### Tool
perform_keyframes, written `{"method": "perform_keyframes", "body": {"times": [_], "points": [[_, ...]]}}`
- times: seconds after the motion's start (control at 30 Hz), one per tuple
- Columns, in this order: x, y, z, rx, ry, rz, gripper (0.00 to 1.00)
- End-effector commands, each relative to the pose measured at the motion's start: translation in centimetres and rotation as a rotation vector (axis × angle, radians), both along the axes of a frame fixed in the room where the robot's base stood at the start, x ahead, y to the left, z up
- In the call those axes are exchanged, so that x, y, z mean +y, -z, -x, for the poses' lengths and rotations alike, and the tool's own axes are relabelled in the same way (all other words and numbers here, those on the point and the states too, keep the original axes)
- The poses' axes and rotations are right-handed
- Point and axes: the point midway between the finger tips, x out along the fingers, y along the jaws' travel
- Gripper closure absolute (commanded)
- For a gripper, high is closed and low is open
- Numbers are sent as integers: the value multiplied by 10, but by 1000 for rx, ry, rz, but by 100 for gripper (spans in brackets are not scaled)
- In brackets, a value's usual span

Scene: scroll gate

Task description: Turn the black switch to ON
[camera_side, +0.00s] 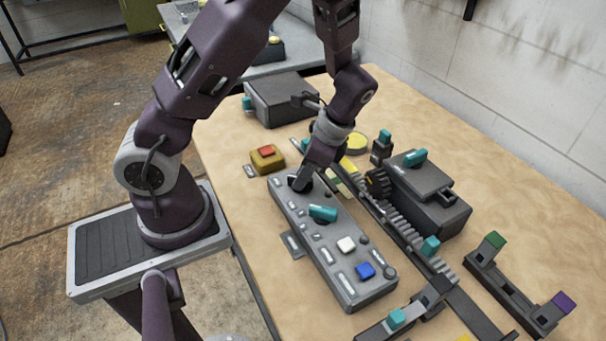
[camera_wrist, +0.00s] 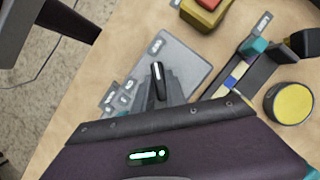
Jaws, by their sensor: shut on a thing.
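The grey control panel (camera_side: 335,258) lies on the wooden table; its far end also shows in the wrist view (camera_wrist: 185,58). The black switch (camera_wrist: 157,80), a knob with a white line on it, sits near that end; in the side view the black knob (camera_side: 297,184) is partly hidden by my gripper (camera_side: 305,181). The label lettering is too small to read.
A teal knob (camera_side: 323,212), a white button (camera_side: 346,244) and a blue button (camera_side: 366,270) are on the same panel. A yellow box with a red button (camera_side: 266,156) stands beside its far end. A toothed rack (camera_side: 395,222) and dark machine box (camera_side: 428,195) stand right.

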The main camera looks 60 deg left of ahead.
Motion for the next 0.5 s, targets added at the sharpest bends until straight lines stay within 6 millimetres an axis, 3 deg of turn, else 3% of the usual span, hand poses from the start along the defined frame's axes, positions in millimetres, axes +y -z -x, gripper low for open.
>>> {"method": "perform_keyframes", "body": {"times": [0.5], "points": [[3,-1,-3,-4,-441,2,100]]}}
